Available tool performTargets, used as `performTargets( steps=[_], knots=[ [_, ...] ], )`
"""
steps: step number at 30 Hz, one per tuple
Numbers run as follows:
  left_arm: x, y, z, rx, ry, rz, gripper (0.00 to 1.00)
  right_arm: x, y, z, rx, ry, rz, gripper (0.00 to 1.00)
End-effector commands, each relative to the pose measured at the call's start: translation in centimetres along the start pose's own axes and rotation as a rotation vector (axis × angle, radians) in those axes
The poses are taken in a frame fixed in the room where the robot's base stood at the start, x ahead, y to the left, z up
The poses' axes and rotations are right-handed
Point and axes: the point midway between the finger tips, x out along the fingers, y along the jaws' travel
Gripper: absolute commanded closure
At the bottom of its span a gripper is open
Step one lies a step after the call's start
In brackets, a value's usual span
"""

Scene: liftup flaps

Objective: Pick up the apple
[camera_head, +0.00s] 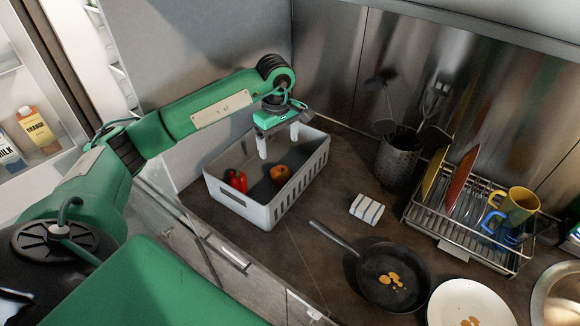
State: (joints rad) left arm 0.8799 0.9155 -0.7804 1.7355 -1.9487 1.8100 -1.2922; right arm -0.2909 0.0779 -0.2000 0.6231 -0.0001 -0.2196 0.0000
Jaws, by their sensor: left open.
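The apple (280,174) is red and orange and lies inside a white slotted basket (244,205) on the dark counter. A red pepper-like item (236,180) lies to its left in the same basket. My left gripper (279,147) is above the basket, pointing down, with its two pale fingers apart and nothing between them. The fingertips appear above the apple; the exact height gap is hard to tell. My right gripper is not in view.
A striped cloth (367,208), a black frying pan (390,277) with food bits and a white plate (470,303) lie right of the basket. A utensil holder (396,160) and a dish rack (455,228) stand behind. An open fridge (45,130) is at left.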

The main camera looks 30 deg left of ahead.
Motion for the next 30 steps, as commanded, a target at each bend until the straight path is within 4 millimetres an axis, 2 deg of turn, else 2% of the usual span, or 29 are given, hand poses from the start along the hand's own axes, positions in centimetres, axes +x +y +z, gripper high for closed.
performTargets(
  steps=[5, 12, 18, 22, 30],
  knots=[
    [2.8, -0.1, 0.1, 0.000, -0.003, -0.006, 0.15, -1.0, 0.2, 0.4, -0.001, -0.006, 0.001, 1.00],
    [7.1, 0.0, 0.1, -0.001, -0.003, -0.004, 0.15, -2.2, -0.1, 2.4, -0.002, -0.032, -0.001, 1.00],
    [8.5, 0.0, 0.1, 0.000, -0.002, -0.002, 0.15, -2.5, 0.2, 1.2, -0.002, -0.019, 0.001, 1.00],
    [9.7, 0.2, 0.1, -0.001, -0.004, -0.004, 0.15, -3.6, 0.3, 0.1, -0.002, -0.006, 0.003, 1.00],
    [13.2, 0.5, 0.0, 0.000, -0.002, -0.002, 0.15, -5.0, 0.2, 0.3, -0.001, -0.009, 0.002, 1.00]
  ],
)
